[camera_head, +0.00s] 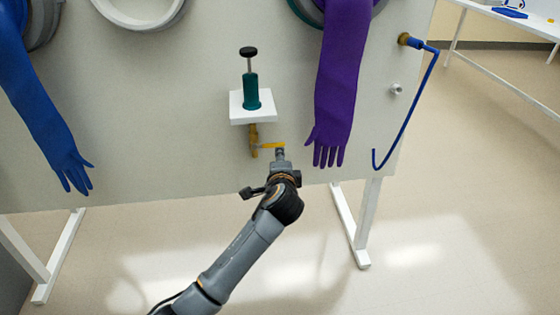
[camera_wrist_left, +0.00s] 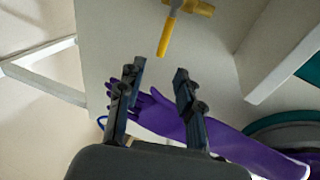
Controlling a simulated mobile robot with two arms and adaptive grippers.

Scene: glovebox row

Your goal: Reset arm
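My left arm reaches in from the bottom of the head view, and my left gripper (camera_head: 280,154) is close to the yellow valve handle (camera_head: 271,145) on a brass valve (camera_head: 253,140) under a small white shelf. In the left wrist view the two gripper fingers (camera_wrist_left: 158,73) stand apart with nothing between them. The yellow handle (camera_wrist_left: 165,38) shows just past the fingertips, roughly in line with the gap. I cannot tell whether any part touches it. My right gripper does not show in either view.
A purple glove (camera_head: 337,85) hangs just right of the gripper, and a blue glove (camera_head: 45,110) hangs at the left. A teal-handled plunger (camera_head: 251,92) stands on the white shelf (camera_head: 238,112). A blue hose (camera_head: 416,103) hangs at the right. The floor right of the panel is clear.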

